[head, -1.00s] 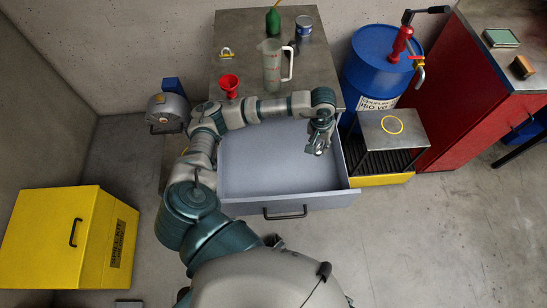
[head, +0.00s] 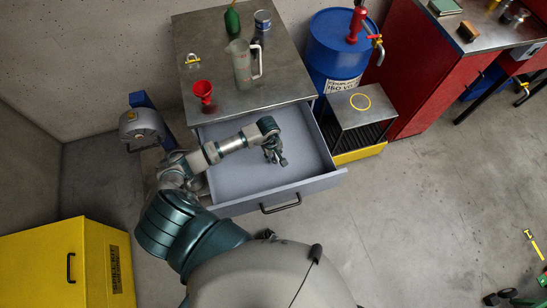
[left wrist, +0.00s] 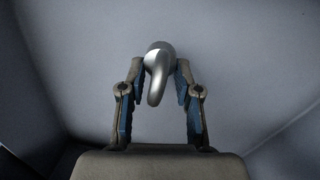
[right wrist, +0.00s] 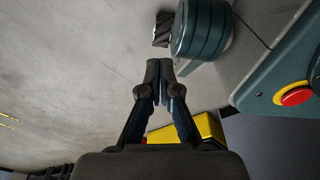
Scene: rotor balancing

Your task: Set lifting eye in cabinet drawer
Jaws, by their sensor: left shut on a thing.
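My left gripper (head: 274,157) is over the open cabinet drawer (head: 312,187), within its walls as seen from the head. In the left wrist view, my left gripper (left wrist: 158,88) is shut on a smooth grey metal piece, the lifting eye (left wrist: 157,75), with the drawer's grey inside behind it. The eye's far side is hidden, and I cannot tell whether it touches the drawer floor. The drawer is pulled out and looks otherwise empty. My right gripper (right wrist: 163,85) shows only in the right wrist view, with its fingers together and nothing between them.
A blue drum (head: 335,45) stands right of the cabinet. A yellow box (head: 50,255) stands left.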

